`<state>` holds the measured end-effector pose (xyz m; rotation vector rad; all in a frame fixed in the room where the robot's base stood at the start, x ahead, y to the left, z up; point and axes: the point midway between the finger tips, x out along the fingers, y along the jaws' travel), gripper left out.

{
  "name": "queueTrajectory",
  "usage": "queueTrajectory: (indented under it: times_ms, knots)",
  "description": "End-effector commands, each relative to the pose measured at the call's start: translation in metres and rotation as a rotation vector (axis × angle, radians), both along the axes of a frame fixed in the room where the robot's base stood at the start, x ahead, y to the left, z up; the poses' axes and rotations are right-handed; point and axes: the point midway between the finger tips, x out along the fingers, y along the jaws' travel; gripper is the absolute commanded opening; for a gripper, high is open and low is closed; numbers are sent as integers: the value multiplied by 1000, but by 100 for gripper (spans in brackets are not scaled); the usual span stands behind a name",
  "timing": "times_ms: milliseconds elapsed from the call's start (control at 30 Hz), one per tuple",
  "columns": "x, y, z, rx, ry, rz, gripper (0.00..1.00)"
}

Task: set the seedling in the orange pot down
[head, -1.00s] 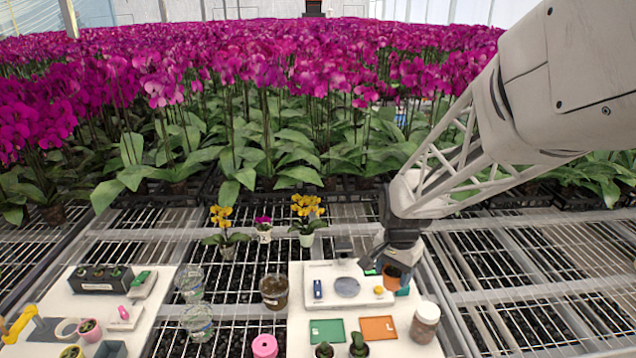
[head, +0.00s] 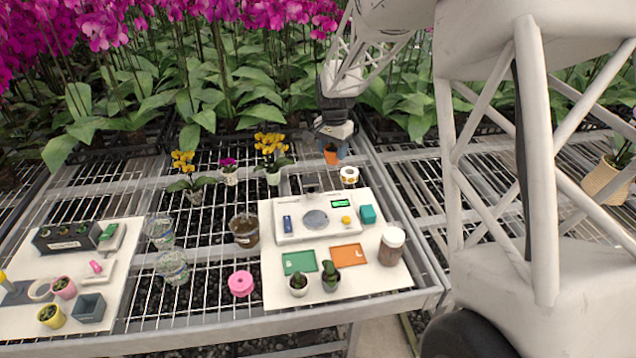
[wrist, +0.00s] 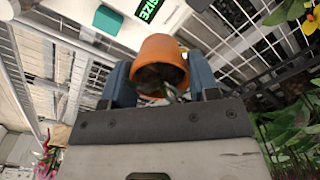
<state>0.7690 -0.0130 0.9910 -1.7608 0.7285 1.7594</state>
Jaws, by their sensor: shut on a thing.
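My gripper (head: 333,145) is shut on the orange pot (head: 331,156) and holds it beyond the far edge of the right white board, apparently in the air. In the wrist view, the orange pot (wrist: 163,50) sits between the two blue-grey fingers of my gripper (wrist: 160,78), with its dark soil and a little green of the seedling (wrist: 168,90) showing. Most of the seedling is hidden. The green mat (head: 299,262) and the orange mat (head: 348,255) lie on the white board, and both look empty.

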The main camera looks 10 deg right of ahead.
Motion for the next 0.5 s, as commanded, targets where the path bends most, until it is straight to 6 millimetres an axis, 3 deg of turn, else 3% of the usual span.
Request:
queueTrajectory:
  times_ms: [500]
  knots:
    - [108,12,-28,0,1,0,30]
